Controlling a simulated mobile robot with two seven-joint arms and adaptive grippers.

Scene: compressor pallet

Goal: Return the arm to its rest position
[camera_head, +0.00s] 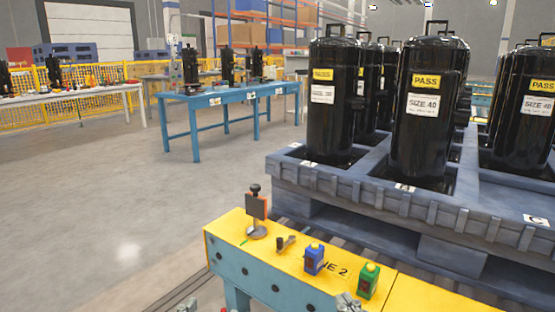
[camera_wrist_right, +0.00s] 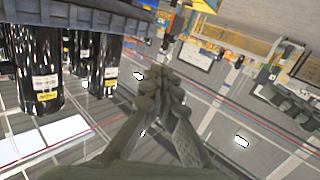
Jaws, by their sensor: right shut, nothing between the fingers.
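My right gripper (camera_head: 348,302) just enters the bottom edge of the head view, in front of the yellow-topped bench. In the right wrist view its fingers (camera_wrist_right: 162,88) are together, with nothing between them. It is apart from the black compressors and their pallet. A small grey piece at the bottom edge of the head view, left of the bench, looks like the tip of my left gripper (camera_head: 187,305). Too little of it shows to tell its jaws.
Open floor (camera_head: 110,195) lies to the left.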

